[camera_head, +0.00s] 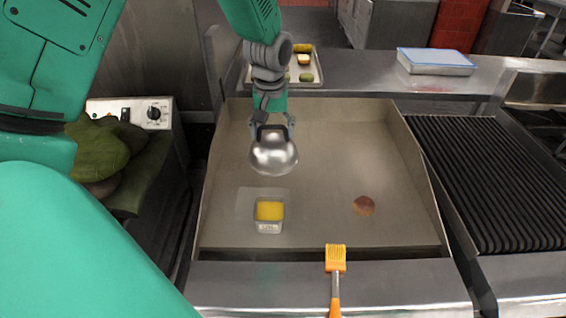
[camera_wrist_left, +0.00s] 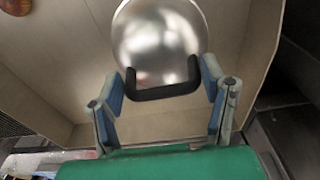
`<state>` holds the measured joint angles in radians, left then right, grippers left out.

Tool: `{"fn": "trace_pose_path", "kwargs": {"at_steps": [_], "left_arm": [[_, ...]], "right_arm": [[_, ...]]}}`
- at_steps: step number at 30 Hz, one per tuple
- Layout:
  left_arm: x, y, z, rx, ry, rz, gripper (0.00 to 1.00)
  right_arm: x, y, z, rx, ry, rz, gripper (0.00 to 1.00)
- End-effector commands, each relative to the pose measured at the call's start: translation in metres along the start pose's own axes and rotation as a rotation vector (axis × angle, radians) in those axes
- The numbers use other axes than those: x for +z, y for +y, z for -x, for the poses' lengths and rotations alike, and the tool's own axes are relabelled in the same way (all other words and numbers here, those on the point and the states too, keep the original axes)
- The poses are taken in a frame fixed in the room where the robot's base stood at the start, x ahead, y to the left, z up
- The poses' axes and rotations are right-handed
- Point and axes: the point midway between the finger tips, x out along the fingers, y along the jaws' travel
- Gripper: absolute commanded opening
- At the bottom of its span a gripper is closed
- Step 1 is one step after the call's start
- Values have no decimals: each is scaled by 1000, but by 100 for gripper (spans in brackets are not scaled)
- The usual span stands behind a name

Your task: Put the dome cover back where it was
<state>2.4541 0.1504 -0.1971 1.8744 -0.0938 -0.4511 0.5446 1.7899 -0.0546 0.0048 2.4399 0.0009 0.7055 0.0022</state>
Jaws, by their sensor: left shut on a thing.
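The silver dome cover (camera_head: 273,155) hangs over the back left part of the flat griddle (camera_head: 320,140), with its dark handle on top. My left gripper (camera_head: 272,124) is shut on that handle from above. In the left wrist view the dome (camera_wrist_left: 160,42) fills the top middle, and its black handle (camera_wrist_left: 163,92) sits between the two fingers of my left gripper (camera_wrist_left: 163,95). I cannot tell whether the dome's rim touches the griddle or is apart from it. My right gripper is not in view.
A clear container of yellow contents (camera_head: 269,214) and a round brown patty (camera_head: 363,206) are on the griddle. An orange brush (camera_head: 336,262) lies on the front ledge. Behind are a food tray (camera_head: 311,66) and a blue-lidded box (camera_head: 435,62). A ribbed grill (camera_head: 490,170) is at right.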

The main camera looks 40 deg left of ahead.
Motion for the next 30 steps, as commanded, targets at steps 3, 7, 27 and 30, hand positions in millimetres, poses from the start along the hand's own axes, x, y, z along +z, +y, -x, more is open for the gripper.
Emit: {"fn": "trace_pose_path", "kwargs": {"at_steps": [3,7,27,30], "left_arm": [[4,1,-25,-3,-5,-2,13],[4,2,-43,-3,-4,-2,13],[9,1,-85,-2,-4,-3,86],[9,2,-85,-2,-3,-3,86]], "right_arm": [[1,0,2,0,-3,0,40],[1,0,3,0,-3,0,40],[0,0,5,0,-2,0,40],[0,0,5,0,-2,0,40]]}}
